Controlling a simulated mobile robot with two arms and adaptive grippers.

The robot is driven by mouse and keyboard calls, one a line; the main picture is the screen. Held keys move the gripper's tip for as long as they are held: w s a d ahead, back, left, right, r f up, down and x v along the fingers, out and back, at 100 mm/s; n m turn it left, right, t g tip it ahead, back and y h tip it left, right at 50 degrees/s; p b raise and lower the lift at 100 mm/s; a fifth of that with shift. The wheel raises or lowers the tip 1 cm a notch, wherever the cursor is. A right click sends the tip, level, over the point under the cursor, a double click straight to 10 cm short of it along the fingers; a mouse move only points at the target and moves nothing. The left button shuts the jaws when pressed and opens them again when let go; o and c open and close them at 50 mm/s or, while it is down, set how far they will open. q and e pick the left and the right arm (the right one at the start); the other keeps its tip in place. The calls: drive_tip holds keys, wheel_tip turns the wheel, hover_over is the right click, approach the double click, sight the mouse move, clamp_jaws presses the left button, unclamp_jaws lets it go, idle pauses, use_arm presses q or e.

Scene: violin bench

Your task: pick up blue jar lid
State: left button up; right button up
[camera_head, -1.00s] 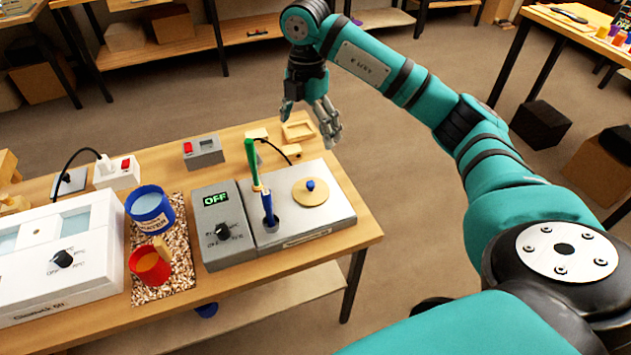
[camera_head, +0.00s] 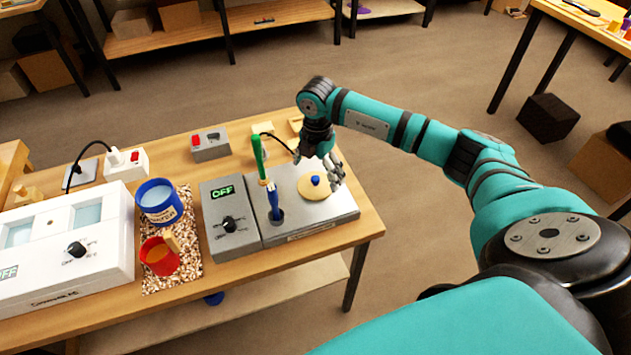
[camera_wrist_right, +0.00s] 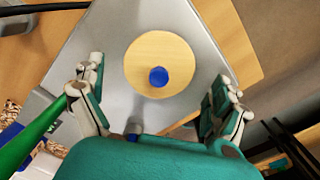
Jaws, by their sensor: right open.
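The lid (camera_head: 308,192) is a round pale wooden disc with a small blue knob (camera_head: 315,180) on top. It lies on the grey heater unit (camera_head: 342,210), toward its right side. In the right wrist view the lid (camera_wrist_right: 143,50) and its blue knob (camera_wrist_right: 158,76) show between the fingers. My right gripper (camera_head: 322,172) is open and empty, above and close to the lid, pointing down. In the right wrist view its fingers (camera_wrist_right: 158,90) are spread on both sides of the disc. My left gripper is not in view.
A brush with a green handle (camera_head: 257,155) and a blue tool (camera_head: 274,200) stand upright just left of the lid. A blue pot (camera_head: 160,215), a red pot (camera_head: 150,262) and a white box (camera_head: 100,255) are farther left. The table's right edge is near the heater unit.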

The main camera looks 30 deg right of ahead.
drive_tip(key=shift+f, duration=1.4)
drive_tip(key=c, duration=1)
drive_tip(key=shift+c, duration=0.2)
drive_tip(key=shift+r, duration=0.15)
